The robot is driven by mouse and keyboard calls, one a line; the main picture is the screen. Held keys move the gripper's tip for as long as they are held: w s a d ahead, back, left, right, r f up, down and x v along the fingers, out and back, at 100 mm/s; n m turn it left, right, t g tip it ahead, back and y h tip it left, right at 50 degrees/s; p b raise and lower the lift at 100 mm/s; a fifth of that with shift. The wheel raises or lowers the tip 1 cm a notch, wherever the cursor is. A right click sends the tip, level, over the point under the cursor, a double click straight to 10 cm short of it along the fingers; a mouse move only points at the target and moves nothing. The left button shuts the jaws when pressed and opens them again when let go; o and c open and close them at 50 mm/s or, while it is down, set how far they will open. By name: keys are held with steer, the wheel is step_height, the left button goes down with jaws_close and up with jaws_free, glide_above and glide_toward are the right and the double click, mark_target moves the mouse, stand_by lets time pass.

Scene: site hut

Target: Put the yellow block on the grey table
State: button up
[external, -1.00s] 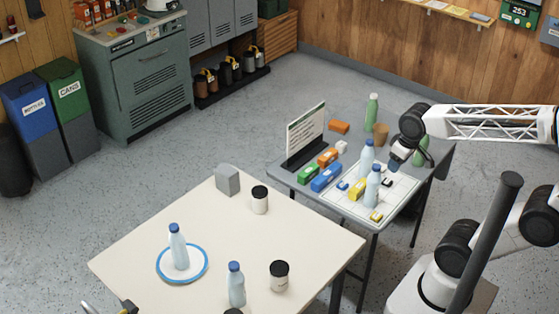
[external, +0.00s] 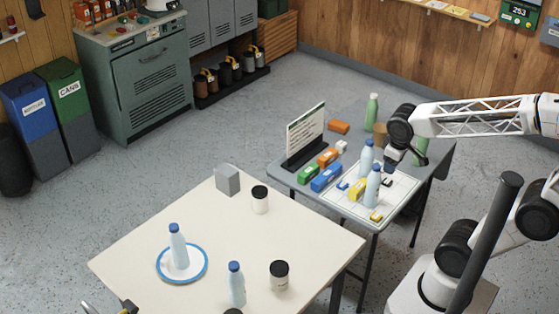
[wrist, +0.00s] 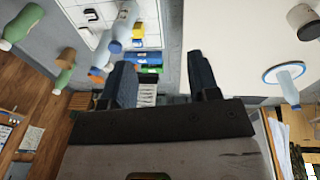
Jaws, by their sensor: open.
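A yellow block (external: 357,189) lies on the white gridded mat (external: 334,203) on the grey table (external: 360,131), among the bottles. A smaller yellow piece (external: 376,217) lies near the mat's front corner. In the wrist view a yellow piece (wrist: 138,31) shows on the mat beyond the fingers; I cannot tell which one it is. My gripper (external: 389,167) is above the far right part of the mat, apart from the yellow block. In the wrist view its two fingers (wrist: 162,82) are spread with nothing held between them.
Two pale blue bottles (external: 372,187) stand on the mat by the yellow block. Blue (external: 326,177), green (external: 308,174) and orange blocks line its left side by a sign (external: 306,133). A green bottle (external: 373,110) and brown cup stand behind. A cream table (external: 215,215) is at left front.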

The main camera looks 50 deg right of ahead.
steer(key=w+d+f+n+g+h, duration=0.2)
steer(key=w+d+f+n+h, duration=0.15)
steer(key=w+f, duration=0.3)
steer(key=w+d+f+n+g+h, duration=0.2)
steer(key=w+d+f+n+h, duration=0.15)
steer(key=w+f, duration=0.35)
steer(key=n+t+h, duration=0.2)
steer(key=n+h, duration=0.3)
steer(key=n, duration=0.5)
glide_toward(352, 193)
steer(key=x, duration=0.5)
steer(key=shift+s, duration=0.1)
steer(key=shift+d, duration=0.15)
steer(key=shift+x, duration=1.15)
steer(key=shift+d, duration=0.1)
steer(key=shift+x, duration=2.5)
steer(key=c, duration=0.8)
steer(key=shift+r, duration=0.1)
steer(key=shift+c, duration=0.2)
